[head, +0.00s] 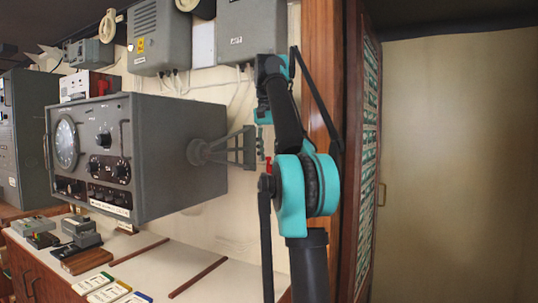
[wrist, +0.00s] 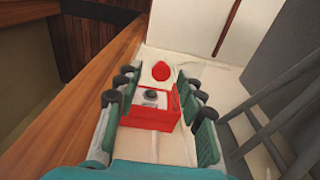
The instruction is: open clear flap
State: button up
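A red box (wrist: 152,116) with a silver-grey, dark-topped part on it is on the pale wall in the wrist view. A red round piece (wrist: 161,71) lies just beyond it. I cannot make out a clear flap; a faint pale area around the round piece may be part of it. My gripper (wrist: 157,82) is open, its teal fingers on either side of the box with narrow gaps. I cannot tell whether either finger touches it. In the head view, only a small red bit (head: 268,163) shows beside my arm, which hides most of the gripper.
A grey instrument console (head: 165,150) stands on a wall bracket (head: 238,148) left of my arm. A wooden post (head: 322,70) is close on the right. Grey wall boxes (head: 250,32) hang above. A white-topped counter (head: 205,262) lies below.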

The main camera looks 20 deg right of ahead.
jog(key=shift+s+a+f, duration=0.1)
dwell(0.3)
jog(key=shift+s+a+f, duration=0.15)
jog(key=shift+f, duration=0.3)
jog(key=shift+s+a+f, duration=0.15)
jog(key=shift+f, duration=0.25)
jog(key=shift+s+a+f+t+h, duration=0.1)
jog(key=shift+f+t+h, duration=1.05)
jog(key=shift+t+h, duration=0.05)
jog(key=w+d+f+t+h, duration=0.4)
jog(key=f+t+h, duration=0.4)
jog(key=t+h, duration=0.2)
jog(key=r+v, duration=0.1)
jog(key=v, duration=1.7)
jog(key=s+d+f+n+g+y, duration=0.1)
jog(key=d+f+g, duration=0.1)
jog(key=f, duration=0.6)
jog(key=s+d+f+n+g+y, duration=0.1)
jog(key=s+d+f+g+y, duration=0.1)
jog(key=f, duration=0.7)
jog(key=shift+d+n+g, duration=0.4)
jog(key=shift+d+g, duration=0.1)
jog(key=shift+d, duration=0.55)
